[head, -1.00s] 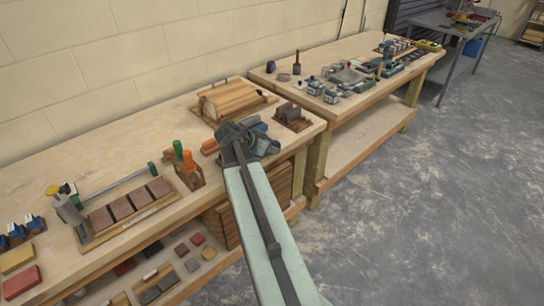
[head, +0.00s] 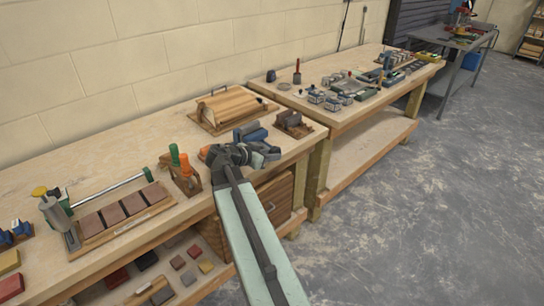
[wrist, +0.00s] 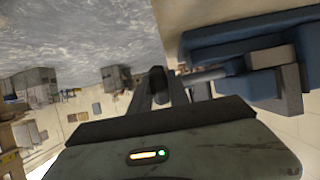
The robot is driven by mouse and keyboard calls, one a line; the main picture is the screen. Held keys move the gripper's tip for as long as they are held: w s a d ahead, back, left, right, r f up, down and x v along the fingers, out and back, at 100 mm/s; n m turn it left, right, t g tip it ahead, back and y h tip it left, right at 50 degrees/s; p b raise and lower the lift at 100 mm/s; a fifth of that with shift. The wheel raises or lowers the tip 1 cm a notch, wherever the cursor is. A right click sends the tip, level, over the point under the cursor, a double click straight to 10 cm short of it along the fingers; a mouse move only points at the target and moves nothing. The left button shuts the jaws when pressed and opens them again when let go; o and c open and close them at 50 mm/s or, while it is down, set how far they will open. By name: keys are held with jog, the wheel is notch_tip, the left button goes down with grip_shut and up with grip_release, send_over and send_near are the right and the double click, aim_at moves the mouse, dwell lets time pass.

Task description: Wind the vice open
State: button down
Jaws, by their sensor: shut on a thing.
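The blue vice (head: 251,133) stands at the front edge of the near workbench, left of a small dark block on a wooden base. My gripper (head: 262,154) is in front of the vice at the bench edge. In the wrist view the vice (wrist: 225,45) fills the upper right, with grey jaw parts and a screw rod running left toward my fingers. My gripper (wrist: 160,90) is shut there on a dark piece at the rod's end, which looks like the vice handle (wrist: 157,78). The handle is small and partly hidden by the fingers.
A rack with green and orange screwdrivers (head: 185,168) stands just left of my gripper. A second bench (head: 350,108) with small parts stands to the right. The floor (head: 430,200) in front is clear.

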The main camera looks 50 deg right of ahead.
jog(key=c, duration=1.3)
grip_release()
jog(key=shift+w, duration=0.3)
jog(key=shift+o, duration=0.2)
jog(key=shift+s, duration=0.1)
jog(key=p+v, duration=0.3)
jog(key=v, duration=0.4)
jog(key=shift+a+r, duration=0.2)
jog(key=shift+a, duration=0.2)
